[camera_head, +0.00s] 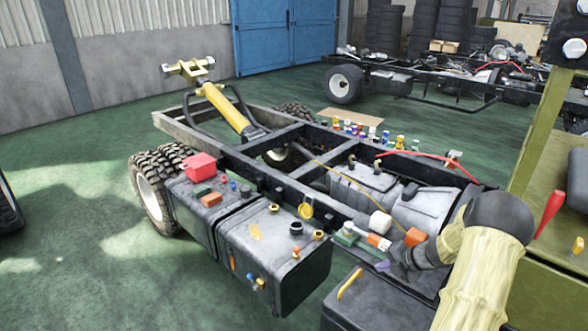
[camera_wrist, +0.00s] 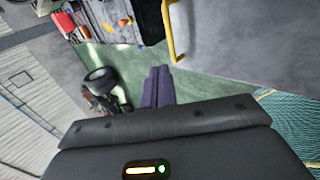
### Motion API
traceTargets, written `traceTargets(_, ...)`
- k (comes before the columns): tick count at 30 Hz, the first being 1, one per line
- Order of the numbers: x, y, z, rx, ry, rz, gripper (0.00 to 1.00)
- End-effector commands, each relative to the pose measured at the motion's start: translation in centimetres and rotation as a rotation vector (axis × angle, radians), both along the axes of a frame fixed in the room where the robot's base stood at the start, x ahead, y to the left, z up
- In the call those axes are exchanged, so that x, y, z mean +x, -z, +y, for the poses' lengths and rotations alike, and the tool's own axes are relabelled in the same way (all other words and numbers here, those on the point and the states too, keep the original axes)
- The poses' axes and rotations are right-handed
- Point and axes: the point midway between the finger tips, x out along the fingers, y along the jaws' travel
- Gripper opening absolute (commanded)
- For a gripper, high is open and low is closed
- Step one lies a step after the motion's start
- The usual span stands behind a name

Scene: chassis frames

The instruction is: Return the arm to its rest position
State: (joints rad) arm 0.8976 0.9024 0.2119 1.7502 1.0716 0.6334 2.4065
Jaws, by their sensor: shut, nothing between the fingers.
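My arm, with a pale ribbed sleeve and dark joints, reaches in from the lower right of the head view. My gripper (camera_head: 386,266) is partly visible there, over the near side of the chassis by the black tanks. In the wrist view the two purple fingers of my gripper (camera_wrist: 158,72) lie together, shut, with nothing between them. The fingertips point toward green floor and appear clear of any object. A yellow handle (camera_wrist: 172,38) on a dark grey surface is just to the right of them.
The truck chassis (camera_head: 262,143) fills the middle. Black tanks (camera_head: 262,262) carry a red box (camera_head: 199,166) and small coloured parts. An orange block (camera_head: 415,237) and white cylinder (camera_head: 380,223) sit near my gripper. An olive frame (camera_head: 530,140) stands at right. Green floor is open at left.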

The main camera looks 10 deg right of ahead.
Motion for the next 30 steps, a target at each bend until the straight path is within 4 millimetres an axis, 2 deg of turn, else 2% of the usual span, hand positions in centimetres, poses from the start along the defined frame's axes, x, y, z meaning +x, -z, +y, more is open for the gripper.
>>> traceTargets(4, -0.1, -0.7, 1.2, -0.059, -0.09, -0.012, 0.0)
traceTargets(8, -0.6, -2.3, 4.4, -0.208, -0.336, -0.049, 0.0)
traceTargets(12, -1.9, -4.4, 8.8, -0.424, -0.725, -0.119, 0.0)
traceTargets(18, -4.7, -7.4, 14.1, -0.701, -1.306, -0.251, 0.0)
traceTargets(30, -11.7, -12.9, 22.4, -1.106, -2.499, -0.629, 0.0)
